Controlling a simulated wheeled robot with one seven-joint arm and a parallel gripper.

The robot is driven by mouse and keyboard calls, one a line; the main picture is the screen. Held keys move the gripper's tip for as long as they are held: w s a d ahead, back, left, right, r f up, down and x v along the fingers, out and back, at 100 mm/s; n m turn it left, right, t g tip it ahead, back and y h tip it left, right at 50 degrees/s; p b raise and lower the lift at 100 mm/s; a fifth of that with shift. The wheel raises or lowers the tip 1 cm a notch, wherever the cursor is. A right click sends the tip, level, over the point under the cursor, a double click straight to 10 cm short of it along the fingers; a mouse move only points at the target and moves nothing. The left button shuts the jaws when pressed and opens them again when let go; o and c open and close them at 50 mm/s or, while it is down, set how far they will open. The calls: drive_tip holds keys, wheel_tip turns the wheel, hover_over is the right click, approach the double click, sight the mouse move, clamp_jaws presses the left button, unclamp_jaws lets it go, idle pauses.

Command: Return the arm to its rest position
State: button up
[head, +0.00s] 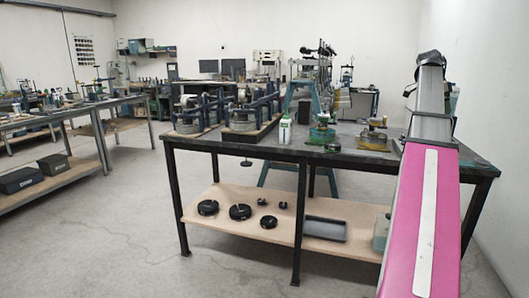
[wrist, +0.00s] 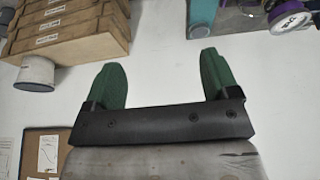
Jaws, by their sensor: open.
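My gripper (wrist: 162,75) shows in the wrist view with its two green fingers spread wide apart. Nothing is between the fingers, only a pale surface behind them. My arm (head: 424,200), with a pink cover and a pale strip, rises along the right side of the head view and ends at a dark joint. The gripper's fingers cannot be made out in the head view.
A dark workbench (head: 270,145) with machines and a white bottle (head: 285,130) stands ahead, partly behind my arm. Its lower shelf (head: 235,235) holds black parts and a tray. Open floor lies front left. The wrist view shows wooden boxes (wrist: 70,35) and a framed board (wrist: 42,150).

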drive_tip(key=w+a+f+n+y, duration=0.1)
drive_tip(key=a+f+n, duration=0.3)
drive_tip(key=a+f, duration=0.55)
drive_tip(key=w+a+f+n+t, duration=0.1)
drive_tip(key=a+f+n, duration=0.35)
drive_tip(key=f, duration=0.85)
drive_tip(key=w+a+f+n+y, duration=0.1)
drive_tip(key=a+f+n, duration=0.2)
drive_tip(key=a+f, duration=0.7)
drive_tip(key=s+a+f+n+y, duration=0.1)
drive_tip(key=s+a+f+n, duration=0.4)
drive_tip(key=s+a+f, duration=0.3)
drive_tip(key=s+a+f+n+y, duration=0.1)
drive_tip(key=s+a+f+n, duration=0.4)
drive_tip(key=a+f, duration=0.9)
drive_tip(key=s+f, duration=0.3)
drive_tip(key=shift+s+d, duration=0.1)
drive_tip(key=shift+d, duration=0.05)
